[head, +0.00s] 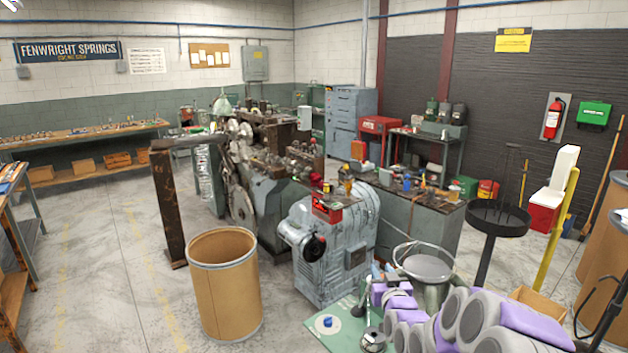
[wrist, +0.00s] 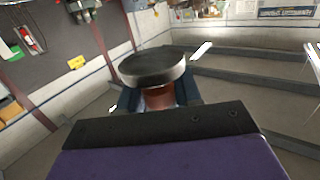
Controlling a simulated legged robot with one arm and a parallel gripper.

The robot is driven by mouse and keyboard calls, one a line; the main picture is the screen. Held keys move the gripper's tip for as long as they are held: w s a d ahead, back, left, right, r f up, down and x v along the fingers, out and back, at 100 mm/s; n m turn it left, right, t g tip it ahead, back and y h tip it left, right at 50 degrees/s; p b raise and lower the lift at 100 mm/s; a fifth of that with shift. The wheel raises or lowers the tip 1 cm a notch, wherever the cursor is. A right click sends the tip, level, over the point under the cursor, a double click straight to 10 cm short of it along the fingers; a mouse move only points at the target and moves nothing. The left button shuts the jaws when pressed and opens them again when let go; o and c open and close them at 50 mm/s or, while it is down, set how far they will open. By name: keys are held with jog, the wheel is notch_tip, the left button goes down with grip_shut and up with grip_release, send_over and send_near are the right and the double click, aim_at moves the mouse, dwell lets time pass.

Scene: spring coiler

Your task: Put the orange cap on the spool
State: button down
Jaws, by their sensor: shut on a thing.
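My gripper shows in the wrist view (wrist: 158,98), its dark blue fingers shut on a reddish-brown piece (wrist: 158,100). A thick disc (wrist: 153,68) with a dark top and pale rim sits against that piece, beyond the fingers. I cannot tell whether the held piece is the orange cap. In the head view, pale blue fingertips of my gripper (head: 383,272) show low, right of the grey machine; what they hold is not clear there. No spool can be told for certain. A white disc with a blue knob (head: 327,322) lies on a green mat.
A tan drum (head: 225,285) stands left of the grey machine (head: 335,245). A black round tray on a post (head: 498,218) stands to the right. The floor at left is clear.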

jog(key=a+r+h, duration=0.1)
jog(key=a+r, duration=0.4)
jog(key=r, duration=0.3)
jog(key=s+f, duration=0.4)
jog(key=f, duration=0.4)
jog(key=s+f, duration=0.4)
jog(key=f, duration=0.4)
jog(key=shift+s+d+m, duration=0.15)
jog(key=shift+s+m, duration=0.15)
jog(key=shift+s, duration=0.1)
